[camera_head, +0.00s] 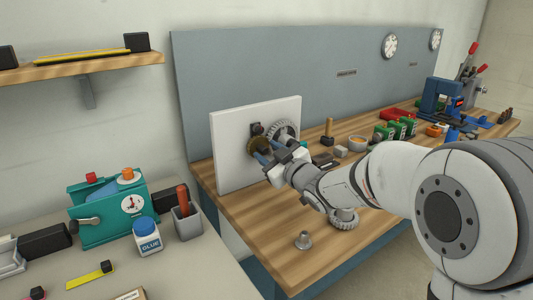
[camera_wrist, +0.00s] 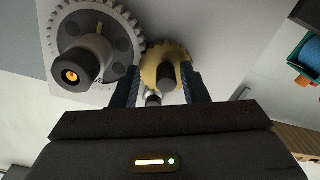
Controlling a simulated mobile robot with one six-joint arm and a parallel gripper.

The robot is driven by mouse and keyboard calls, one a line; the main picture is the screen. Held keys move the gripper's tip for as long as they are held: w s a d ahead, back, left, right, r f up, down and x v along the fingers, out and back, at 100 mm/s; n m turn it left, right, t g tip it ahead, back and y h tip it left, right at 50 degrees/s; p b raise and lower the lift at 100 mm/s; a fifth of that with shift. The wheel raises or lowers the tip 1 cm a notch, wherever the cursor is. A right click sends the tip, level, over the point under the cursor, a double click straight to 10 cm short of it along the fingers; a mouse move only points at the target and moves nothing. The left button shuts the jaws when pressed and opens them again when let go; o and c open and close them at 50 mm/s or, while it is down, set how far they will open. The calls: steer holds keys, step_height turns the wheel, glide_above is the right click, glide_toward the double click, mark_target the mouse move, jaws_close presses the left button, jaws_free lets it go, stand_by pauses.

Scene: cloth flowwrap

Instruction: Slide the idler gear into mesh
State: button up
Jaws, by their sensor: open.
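A white upright panel (camera_head: 230,150) stands on the wooden bench. A large grey gear (camera_head: 290,129) is mounted on it, and a smaller brass-coloured gear (camera_head: 256,145) sits beside it. In the wrist view the grey gear (camera_wrist: 121,30) is at upper left, with a dark hub, and the brass gear (camera_wrist: 155,57) is right beside its teeth; I cannot tell whether the teeth engage. My gripper (camera_head: 268,149) is at the brass gear. In the wrist view my gripper (camera_wrist: 160,75) is open, its fingers either side of a dark knob (camera_wrist: 167,78) in front of the brass gear.
A side table at left holds a teal device (camera_head: 110,215) and a glue bottle (camera_head: 147,237).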

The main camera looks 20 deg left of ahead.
steer(key=v, duration=0.7)
steer(key=shift+s+d, duration=0.25)
steer(key=shift+d, duration=0.05)
steer(key=s+d+r+m+h+p, duration=0.15)
steer(key=d+m+h+p, duration=0.4)
steer(key=d, duration=0.65)
steer(key=s+d+r+m+h+p, duration=0.1)
steer(key=d+r+m+h+p, duration=0.3)
steer(key=d+h, duration=0.5)
steer(key=s+d+m+g+p, duration=0.2)
steer(key=s+d+g+p, duration=0.2)
steer(key=s, duration=0.6)
steer(key=s+d+m+g+p, duration=0.3)
steer(key=s+d, duration=0.4)
steer(key=s, duration=0.4)
steer(key=shift+r+m+g+p, duration=0.15)
steer(key=shift+m+g+p, duration=0.2)
steer(key=shift+g+p, duration=0.2)
